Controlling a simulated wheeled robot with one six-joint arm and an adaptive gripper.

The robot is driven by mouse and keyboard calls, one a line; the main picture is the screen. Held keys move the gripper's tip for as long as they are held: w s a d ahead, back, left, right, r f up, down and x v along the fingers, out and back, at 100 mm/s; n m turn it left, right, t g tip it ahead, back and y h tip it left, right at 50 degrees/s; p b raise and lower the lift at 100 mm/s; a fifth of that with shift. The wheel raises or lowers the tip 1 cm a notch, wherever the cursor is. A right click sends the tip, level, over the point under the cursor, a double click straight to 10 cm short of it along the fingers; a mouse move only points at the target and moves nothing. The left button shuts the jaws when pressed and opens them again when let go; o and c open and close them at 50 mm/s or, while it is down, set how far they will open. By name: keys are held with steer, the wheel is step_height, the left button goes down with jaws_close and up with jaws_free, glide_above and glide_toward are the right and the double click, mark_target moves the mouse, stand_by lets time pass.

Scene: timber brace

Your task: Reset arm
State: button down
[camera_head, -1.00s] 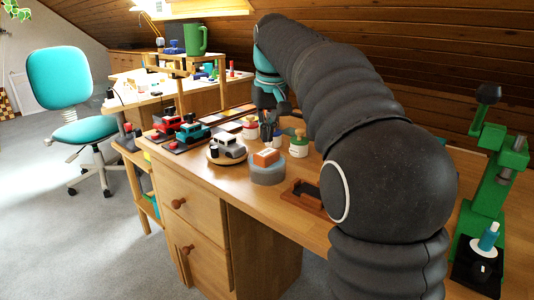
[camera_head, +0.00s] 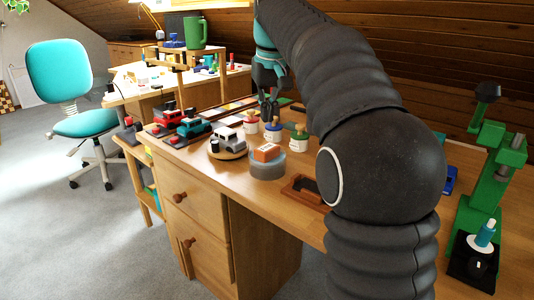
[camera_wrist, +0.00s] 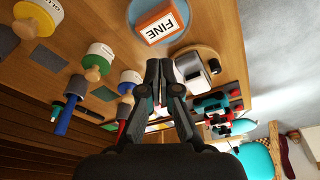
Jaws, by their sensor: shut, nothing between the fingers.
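My gripper (camera_head: 268,78) hangs from the arm above the back of the wooden workbench in the head view, partly lost against dark things behind it. In the wrist view my gripper (camera_wrist: 158,66) has its two dark fingers together, with nothing between them. Its fingertips appear close to the blue-grey disc (camera_wrist: 136,12) and the round wooden stand in the picture, but apart from them. The arm reaches up and away across the right half of the head view and hides part of the bench.
An orange-topped block marked FINE (camera_wrist: 160,22) sits on the disc. A grey toy car (camera_head: 226,138), small jars (camera_head: 274,132), red and teal toy vehicles (camera_head: 193,127) and a brown tray (camera_head: 303,190) stand nearby. A green press (camera_head: 497,160) is at right; a green mug (camera_head: 195,32) stands behind.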

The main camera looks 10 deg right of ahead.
steer(key=shift+s, duration=0.15)
steer(key=shift+s, duration=0.35)
steer(key=s+f+t, duration=0.1)
steer(key=s+f, duration=0.5)
steer(key=s, duration=0.3)
steer(key=s+f+t, duration=0.1)
steer(key=s+f, duration=0.6)
steer(key=s, duration=0.3)
steer(key=s+f+m+t, duration=0.1)
steer(key=s+f, duration=0.6)
steer(key=s, duration=0.3)
steer(key=shift+s+f, duration=0.15)
steer(key=shift+f, duration=0.05)
